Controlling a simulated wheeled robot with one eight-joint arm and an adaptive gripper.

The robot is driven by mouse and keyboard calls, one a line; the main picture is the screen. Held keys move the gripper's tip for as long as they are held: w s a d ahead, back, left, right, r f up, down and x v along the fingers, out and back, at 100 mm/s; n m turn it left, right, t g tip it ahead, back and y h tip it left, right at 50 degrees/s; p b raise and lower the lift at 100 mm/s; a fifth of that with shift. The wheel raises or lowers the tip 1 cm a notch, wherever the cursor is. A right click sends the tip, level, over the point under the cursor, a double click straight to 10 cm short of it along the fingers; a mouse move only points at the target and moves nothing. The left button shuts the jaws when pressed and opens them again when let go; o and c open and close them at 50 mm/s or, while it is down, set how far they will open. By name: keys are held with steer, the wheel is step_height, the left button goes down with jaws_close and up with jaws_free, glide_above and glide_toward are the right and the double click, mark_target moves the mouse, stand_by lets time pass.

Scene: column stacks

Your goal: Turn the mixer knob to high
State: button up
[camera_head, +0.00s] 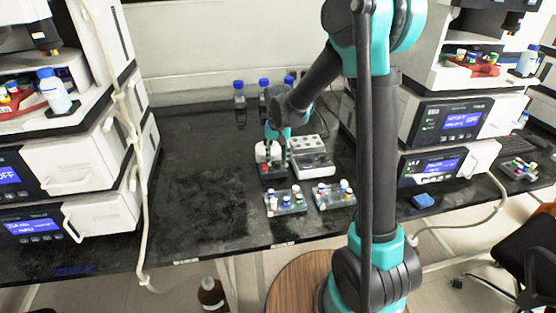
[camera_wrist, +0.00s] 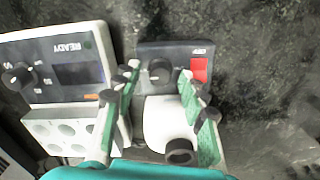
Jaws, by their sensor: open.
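The mixer (camera_head: 268,172) is a small white and black device on the dark bench. In the wrist view its white body (camera_wrist: 168,122) has a dark round cup (camera_wrist: 179,151). Its dark front panel carries a black knob (camera_wrist: 160,71) and a red switch (camera_wrist: 200,69) with a small label beside it. My gripper (camera_wrist: 158,79) is open, with its green fingers on either side of the knob in the picture. I cannot tell whether they touch the knob, or its exact setting. In the head view my gripper (camera_head: 275,142) is over the mixer and partly hides it.
A white block heater (camera_head: 312,158) stands right beside the mixer; its panel (camera_wrist: 78,72) reads READY and has its own knob (camera_wrist: 17,75). Two vial racks (camera_head: 287,208) (camera_head: 335,199) sit in front. Several blue-capped bottles (camera_head: 239,94) stand behind. The bench to the left (camera_head: 195,170) is clear.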

mark_target(279, 162)
step_height(279, 162, up, 12)
stand_by(0.6)
steer(key=shift+d, duration=0.1)
steer(key=s+d+f+t, duration=0.1)
steer(key=s+d+f, duration=0.3)
steer(key=s+d, duration=0.2)
steer(key=s+d+f+t, duration=0.1)
steer(key=s+d+f, duration=0.3)
steer(key=s+d, duration=0.2)
steer(key=s+d+f+t, duration=0.2)
steer(key=s+d+f, duration=0.2)
steer(key=s, duration=0.6)
steer(key=shift+d+n, duration=0.4)
steer(key=shift+d, duration=0.7)
